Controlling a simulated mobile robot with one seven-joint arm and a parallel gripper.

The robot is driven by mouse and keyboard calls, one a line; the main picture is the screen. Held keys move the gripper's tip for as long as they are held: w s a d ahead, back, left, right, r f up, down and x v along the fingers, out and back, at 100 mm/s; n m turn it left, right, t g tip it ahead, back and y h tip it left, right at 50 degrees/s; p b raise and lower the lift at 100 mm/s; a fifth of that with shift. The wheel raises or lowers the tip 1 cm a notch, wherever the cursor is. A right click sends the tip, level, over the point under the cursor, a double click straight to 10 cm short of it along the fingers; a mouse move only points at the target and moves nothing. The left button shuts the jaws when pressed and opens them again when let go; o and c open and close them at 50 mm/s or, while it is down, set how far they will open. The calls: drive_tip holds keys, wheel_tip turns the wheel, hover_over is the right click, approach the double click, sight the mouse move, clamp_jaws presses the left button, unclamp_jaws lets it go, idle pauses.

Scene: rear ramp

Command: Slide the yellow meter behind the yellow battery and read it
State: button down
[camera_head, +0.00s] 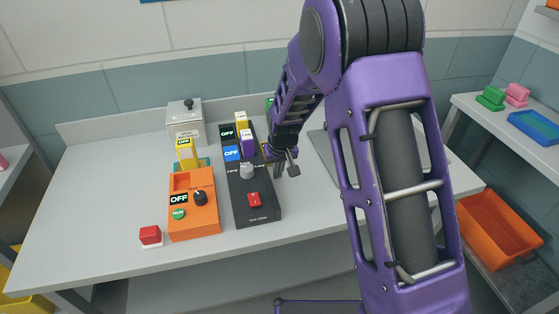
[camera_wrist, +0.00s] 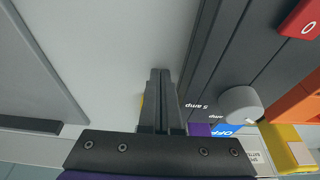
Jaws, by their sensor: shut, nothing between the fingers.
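A yellow upright block (camera_head: 241,121) and a purple one (camera_head: 246,143) stand at the back of the dark grey panel (camera_head: 256,213). Beside them are a black OFF display (camera_head: 227,132) and a blue OFF display (camera_head: 232,153). Another yellow block (camera_head: 187,155) with a small OFF display stands behind the orange unit; I cannot tell for sure which yellow block is the meter. My gripper (camera_wrist: 160,74) is shut and empty, pointing down just beside the panel's right-hand side.
The orange unit (camera_head: 195,222) with a black knob stands left of the panel. A silver box (camera_head: 186,120) is behind it. A red button (camera_head: 150,235) sits at the front left. A grey plate (camera_head: 321,149) lies right of my gripper. The table's left side is clear.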

drive_tip(key=shift+w+a+f, duration=0.1)
drive_tip(key=shift+w+a, duration=0.2)
drive_tip(key=shift+w, duration=0.7)
drive_tip(key=shift+w+a, duration=0.25)
drive_tip(key=shift+w, duration=0.75)
drive_tip(key=shift+w, duration=0.1)
